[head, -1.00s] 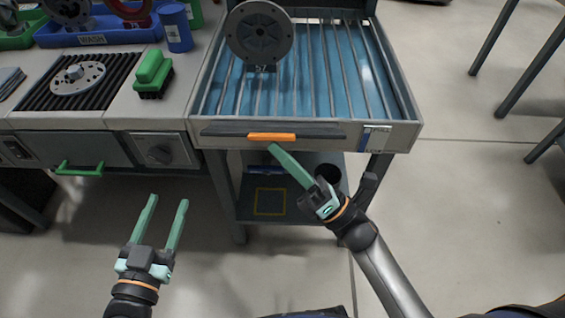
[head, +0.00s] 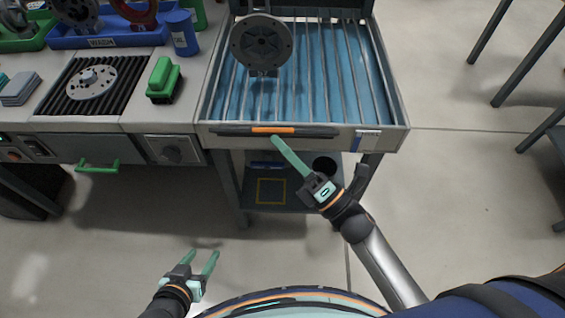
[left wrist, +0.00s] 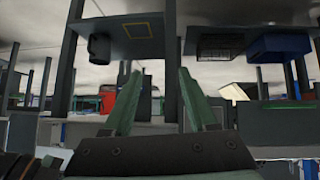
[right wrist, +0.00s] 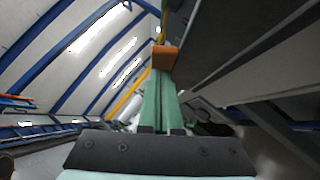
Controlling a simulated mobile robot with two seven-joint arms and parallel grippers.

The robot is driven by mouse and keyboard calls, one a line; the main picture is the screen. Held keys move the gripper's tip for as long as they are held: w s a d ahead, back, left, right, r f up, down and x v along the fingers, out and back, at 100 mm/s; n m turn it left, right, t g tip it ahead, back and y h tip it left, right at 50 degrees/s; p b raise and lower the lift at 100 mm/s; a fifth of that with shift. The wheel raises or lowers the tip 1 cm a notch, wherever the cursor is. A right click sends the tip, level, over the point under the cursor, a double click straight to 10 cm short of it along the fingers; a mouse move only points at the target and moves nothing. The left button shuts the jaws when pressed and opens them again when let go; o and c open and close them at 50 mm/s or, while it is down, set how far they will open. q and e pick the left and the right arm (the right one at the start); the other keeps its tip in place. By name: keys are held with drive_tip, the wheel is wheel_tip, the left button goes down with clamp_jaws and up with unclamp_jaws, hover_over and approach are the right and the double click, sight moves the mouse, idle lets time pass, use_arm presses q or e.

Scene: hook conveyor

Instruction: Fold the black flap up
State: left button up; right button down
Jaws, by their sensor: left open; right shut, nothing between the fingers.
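The black flap (head: 228,131) is a long dark bar with an orange strip (head: 272,130) at its middle. It runs along the front edge of the blue-floored rack table (head: 400,110). My right gripper (head: 276,141) is shut and empty, its fingertips just below the orange strip. In the right wrist view, the closed fingertips (right wrist: 160,76) meet the orange piece (right wrist: 165,57); whether they touch is unclear. My left gripper (head: 203,254) is open and empty, low in the head view, well away from the flap. The flap's underside is hidden in the head view.
A round grey flanged part (head: 261,42) hangs over the rack. On the left counter are a green brush (head: 164,78), a blue cup (head: 182,33) and a grate with a disc (head: 92,82). A lower shelf (head: 300,192) lies under the rack. Open floor surrounds my left gripper.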

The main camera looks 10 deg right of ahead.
drive_tip(key=r+m+h+p, duration=0.1)
drive_tip(key=p, duration=0.2)
drive_tip(key=w+r+m+g+h+p, duration=0.1)
drive_tip(key=m+p, duration=0.1)
drive_tip(key=p, duration=0.1)
drive_tip(key=w+r+m+h+p, duration=0.1)
drive_tip(key=p, duration=0.2)
drive_tip(key=shift+w+d+r, duration=0.2)
drive_tip(key=shift+d, duration=0.1)
drive_tip(key=shift+w+d+m+g+h+p, duration=0.1)
drive_tip(key=shift+w+m+g+h+p, duration=0.35)
drive_tip(key=shift+p, duration=0.5)
use_arm(q)
drive_tip(key=s+a+r+p, duration=0.1)
drive_tip(key=a+r, duration=0.2)
drive_tip(key=r, duration=0.7)
drive_tip(key=shift+s+n+y, duration=0.3)
drive_tip(key=shift+y, duration=0.1)
use_arm(e)
drive_tip(key=shift+w+d+r, duration=0.1)
drive_tip(key=shift+w, duration=0.3)
use_arm(q)
drive_tip(key=shift+a, duration=0.1)
